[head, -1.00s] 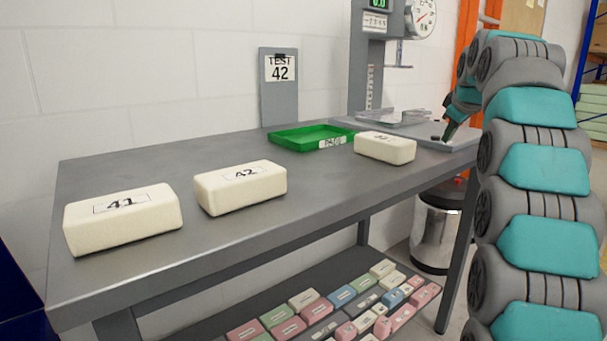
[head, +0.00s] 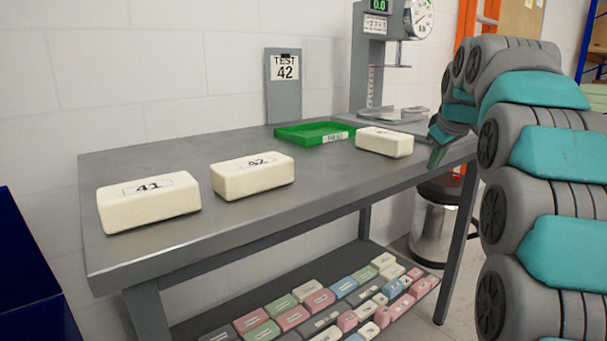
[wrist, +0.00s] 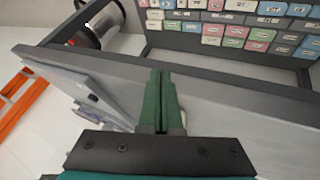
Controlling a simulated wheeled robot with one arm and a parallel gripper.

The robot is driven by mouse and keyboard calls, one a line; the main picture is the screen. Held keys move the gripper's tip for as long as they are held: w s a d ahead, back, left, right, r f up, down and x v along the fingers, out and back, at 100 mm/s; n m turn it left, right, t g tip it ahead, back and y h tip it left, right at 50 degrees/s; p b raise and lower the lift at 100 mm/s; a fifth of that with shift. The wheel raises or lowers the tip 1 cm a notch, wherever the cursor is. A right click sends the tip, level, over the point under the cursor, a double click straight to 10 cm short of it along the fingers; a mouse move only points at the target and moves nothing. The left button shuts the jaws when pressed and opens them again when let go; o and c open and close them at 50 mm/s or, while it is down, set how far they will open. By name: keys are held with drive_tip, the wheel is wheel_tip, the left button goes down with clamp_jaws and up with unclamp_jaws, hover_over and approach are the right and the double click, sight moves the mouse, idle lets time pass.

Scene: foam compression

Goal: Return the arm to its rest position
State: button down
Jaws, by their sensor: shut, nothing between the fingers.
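My gripper (head: 437,154) is at the right end of the grey table, beside the third foam block, apart from it. In the wrist view my gripper (wrist: 161,103) shows two green fingers closed together with nothing between them, above the table's edge. My teal and grey arm fills the right of the head view. Foam block 41 (head: 149,207) lies at the table's left, block 42 (head: 252,178) to its right. A third block (head: 384,143), its label unreadable, lies near the green tray (head: 290,135).
A test stand with a gauge (head: 368,60) and a sign reading TEST 42 (head: 284,85) stand at the back. A metal bin (head: 432,228) stands under the table's right end. The lower shelf (head: 345,262) holds several coloured blocks. An orange ladder (wrist: 22,105) shows in the wrist view.

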drive_tip(key=s+a+f+m+g, duration=0.2)
drive_tip(key=s+f, duration=0.7)
drive_tip(key=s, duration=0.6)
drive_tip(key=s+a+f+m+g, duration=0.1)
drive_tip(key=s+a+f+g, duration=0.3)
drive_tip(key=s, duration=1.2)
drive_tip(key=s+a+f+m+g, duration=0.2)
drive_tip(key=s+a+f, duration=0.6)
drive_tip(key=s+f, duration=0.8)
drive_tip(key=shift+a+f+m+g+y, duration=0.2)
drive_tip(key=shift+m+g+y, duration=0.1)
drive_tip(key=shift+g+y, duration=0.15)
